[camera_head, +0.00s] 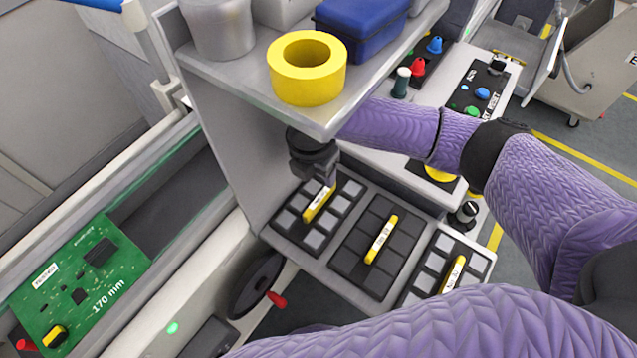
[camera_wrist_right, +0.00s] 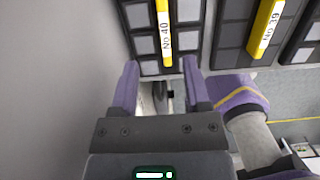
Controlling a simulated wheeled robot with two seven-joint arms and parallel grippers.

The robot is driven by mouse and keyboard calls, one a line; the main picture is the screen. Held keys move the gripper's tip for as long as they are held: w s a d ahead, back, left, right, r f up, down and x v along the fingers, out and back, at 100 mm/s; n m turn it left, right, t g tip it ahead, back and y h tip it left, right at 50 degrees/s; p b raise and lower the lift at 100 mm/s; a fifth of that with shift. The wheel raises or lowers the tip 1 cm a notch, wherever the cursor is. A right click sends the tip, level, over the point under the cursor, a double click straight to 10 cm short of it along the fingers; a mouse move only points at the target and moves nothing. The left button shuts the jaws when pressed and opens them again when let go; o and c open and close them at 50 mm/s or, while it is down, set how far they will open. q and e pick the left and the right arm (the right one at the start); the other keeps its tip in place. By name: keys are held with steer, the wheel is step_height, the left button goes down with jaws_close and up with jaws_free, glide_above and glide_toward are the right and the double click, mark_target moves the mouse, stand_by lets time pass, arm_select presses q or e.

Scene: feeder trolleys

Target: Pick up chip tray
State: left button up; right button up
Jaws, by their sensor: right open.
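Three dark chip trays lie side by side on a lower shelf. The left tray (camera_head: 285,228) has light grey squares and a yellow bar handle (camera_head: 318,204). In the right wrist view this handle (camera_wrist_right: 164,32) reads "No 40". The middle tray (camera_head: 352,262) has dark squares and a yellow handle; its handle (camera_wrist_right: 264,30) reads "No 39". The right tray (camera_head: 415,298) has light squares and is partly hidden by my arm. My right gripper (camera_head: 318,178) is open and empty, close to the No 40 handle, which lines up between its fingers (camera_wrist_right: 160,68). My left gripper is not in view.
An upper shelf holding a yellow tape roll (camera_head: 308,68), grey cup (camera_head: 218,28) and blue box (camera_head: 360,20) overhangs my right gripper. A grey side wall (camera_head: 232,135) stands left of it. A green circuit board (camera_head: 80,285) lies at the left.

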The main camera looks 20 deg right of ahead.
mark_target(320, 198)
steer(key=f, duration=0.2)
steer(key=f+b, duration=0.1)
steer(key=f, duration=0.2)
steer(key=f+b, duration=0.1)
steer(key=f, duration=0.2)
steer(key=shift+s+d+f, duration=0.15)
steer(key=shift+s, duration=0.15)
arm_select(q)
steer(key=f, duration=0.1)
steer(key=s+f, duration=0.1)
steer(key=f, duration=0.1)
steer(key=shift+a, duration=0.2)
arm_select(e)
jaws_close()
